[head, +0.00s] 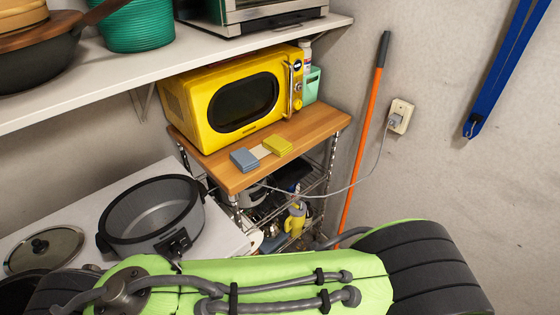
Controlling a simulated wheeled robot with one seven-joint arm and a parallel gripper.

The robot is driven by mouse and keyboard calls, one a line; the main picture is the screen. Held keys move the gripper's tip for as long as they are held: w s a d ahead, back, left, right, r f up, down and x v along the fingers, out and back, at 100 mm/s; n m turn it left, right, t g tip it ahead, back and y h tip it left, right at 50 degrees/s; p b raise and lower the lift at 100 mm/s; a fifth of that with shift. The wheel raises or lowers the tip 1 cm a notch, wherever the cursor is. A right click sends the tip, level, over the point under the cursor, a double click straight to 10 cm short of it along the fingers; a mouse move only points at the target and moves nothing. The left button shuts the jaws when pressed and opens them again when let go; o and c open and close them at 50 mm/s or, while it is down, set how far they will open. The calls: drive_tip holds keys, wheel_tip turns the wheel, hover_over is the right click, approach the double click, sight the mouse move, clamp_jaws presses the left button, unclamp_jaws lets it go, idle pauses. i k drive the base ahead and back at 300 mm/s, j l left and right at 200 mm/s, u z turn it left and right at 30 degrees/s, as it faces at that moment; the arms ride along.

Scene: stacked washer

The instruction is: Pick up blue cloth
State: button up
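A small blue-grey folded piece (244,159), which looks like the blue cloth, lies on the front edge of the wooden top (222,173) in front of the yellow microwave (235,97). A beige piece (262,151) lies just right of it, and a yellow piece (277,146) lies beyond that. My green arm crosses the bottom of the head view, but my gripper is not in view. Nothing is seen touching the blue-grey piece.
A grey pot (150,214) stands on a white surface at left. A white shelf (120,90) overhangs it, with a toaster oven (255,12) on top. An orange pole (363,150) leans at right near a cord. A blue strap (500,70) hangs on the wall.

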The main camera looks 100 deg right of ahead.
sight(246, 161)
drive_tip(key=z, duration=3.05)
drive_tip(key=i+l+u, duration=0.1)
drive_tip(key=l+u, duration=0.15)
drive_tip(key=u, duration=0.2)
drive_tip(key=l+u, duration=0.25)
drive_tip(key=u, duration=0.2)
drive_tip(key=l+u, duration=0.3)
drive_tip(key=u, duration=0.15)
drive_tip(key=i+l, duration=0.05)
